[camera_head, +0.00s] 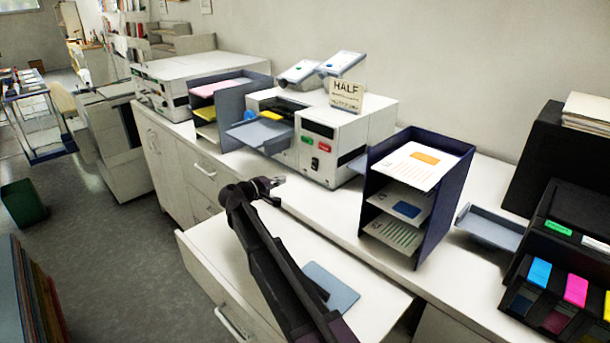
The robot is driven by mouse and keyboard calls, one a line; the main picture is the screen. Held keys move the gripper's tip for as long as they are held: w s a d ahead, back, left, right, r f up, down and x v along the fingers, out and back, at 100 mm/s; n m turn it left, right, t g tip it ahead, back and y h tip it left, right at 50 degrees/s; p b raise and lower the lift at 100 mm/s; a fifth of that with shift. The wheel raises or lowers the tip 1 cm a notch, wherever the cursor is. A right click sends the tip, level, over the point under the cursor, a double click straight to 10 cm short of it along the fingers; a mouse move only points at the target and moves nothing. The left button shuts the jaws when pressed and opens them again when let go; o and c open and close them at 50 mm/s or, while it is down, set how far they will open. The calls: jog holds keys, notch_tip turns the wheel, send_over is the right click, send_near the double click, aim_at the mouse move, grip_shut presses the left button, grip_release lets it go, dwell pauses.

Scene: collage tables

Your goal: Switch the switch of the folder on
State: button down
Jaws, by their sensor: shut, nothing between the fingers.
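The folder (350,130) is a white box-shaped machine on the counter, with a card reading "HALF" (346,94) on top. Its front has a dark display (317,129), a green control (306,140) and a red control (324,147). My gripper (278,183) is shut and empty. It is in front of and below the folder's front in the picture, to the left of the controls, with a visible gap between.
A dark blue paper rack (453,215) stands right of the folder, and another rack (230,110) stands left. The folder's grey-blue tray (259,133) sticks out at its left. An open drawer (375,289) with a blue item (331,288) lies under my arm.

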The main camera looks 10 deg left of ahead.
aim_at(314, 169)
jog(key=shift+w+f, duration=0.1)
jog(key=shift+w, duration=0.05)
dwell(0.4)
jog(key=b+x, duration=0.1)
jog(key=x, duration=1.2)
jog(key=shift+a+f+b, duration=0.1)
jog(key=shift+b, duration=0.3)
jog(key=shift+w+d, duration=0.25)
jog(key=shift+d, duration=0.1)
jog(key=shift+w+d+f, duration=0.1)
jog(key=shift+d, duration=0.1)
jog(key=shift+a, duration=0.25)
jog(key=shift+s+a+f+b, duration=0.1)
jog(key=shift+s+a+b, duration=0.2)
jog(key=shift+s+a, duration=0.35)
jog(key=s+a, duration=0.2)
jog(key=s, duration=0.1)
jog(key=s+a+f+b, duration=0.1)
jog(key=s+a, duration=0.4)
jog(key=s, duration=0.1)
jog(key=shift+s+a+f+b, duration=0.2)
jog(key=shift+s+f+b, duration=0.1)
jog(key=shift+s+b, duration=0.05)
